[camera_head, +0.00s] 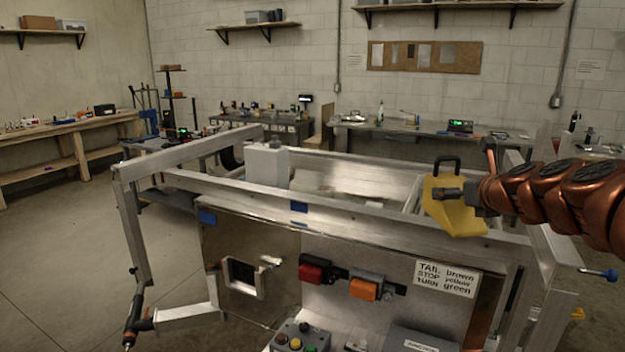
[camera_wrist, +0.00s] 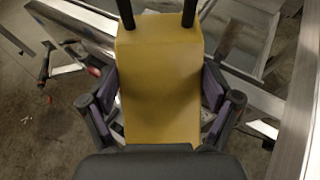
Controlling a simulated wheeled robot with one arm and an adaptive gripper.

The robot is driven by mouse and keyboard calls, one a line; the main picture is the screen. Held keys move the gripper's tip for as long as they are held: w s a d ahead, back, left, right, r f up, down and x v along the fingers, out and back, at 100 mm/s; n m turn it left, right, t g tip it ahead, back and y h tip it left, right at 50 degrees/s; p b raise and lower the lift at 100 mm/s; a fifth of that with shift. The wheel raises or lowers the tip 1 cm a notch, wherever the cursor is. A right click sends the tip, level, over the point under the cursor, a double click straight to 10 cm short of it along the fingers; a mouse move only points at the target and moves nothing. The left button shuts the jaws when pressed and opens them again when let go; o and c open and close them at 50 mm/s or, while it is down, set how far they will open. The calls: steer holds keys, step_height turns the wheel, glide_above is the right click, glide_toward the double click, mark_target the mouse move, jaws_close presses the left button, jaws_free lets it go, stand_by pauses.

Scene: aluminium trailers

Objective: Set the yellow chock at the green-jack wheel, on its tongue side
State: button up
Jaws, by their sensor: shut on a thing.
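The yellow chock (camera_head: 452,205) has a black handle on top and hangs in the air over the right part of the aluminium trailer frame. My gripper (camera_head: 468,194) is shut on it, coming in from the right. In the wrist view the chock (camera_wrist: 160,85) fills the middle between the finger pads, its black handle toward the top edge. A green jack cannot be made out in either view. I cannot tell which wheel belongs to it; the trailer's panels and rails hide much of the lower area.
The aluminium trailer (camera_head: 380,222) fills the middle, with a tail-light board and a wiring label (camera_head: 447,279) facing me. A white container (camera_head: 266,166) stands at its far rail. A blue-ended handle (camera_head: 603,274) sticks out at right. Floor at left (camera_head: 60,270) is clear; workbenches line the walls.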

steer(key=s+a+f+n+y, duration=0.1)
steer(key=a+f+y, duration=0.1)
steer(key=a+f, duration=1.2)
step_height(320, 180, down, 3)
steer(key=shift+a+r+n, duration=0.1)
steer(key=shift+a+n, duration=0.2)
steer(key=shift+n, duration=0.1)
step_height(320, 180, down, 7)
steer(key=m+h+b, duration=0.6)
steer(key=h+b, duration=0.1)
steer(key=shift+m+h, duration=0.4)
stand_by(0.5)
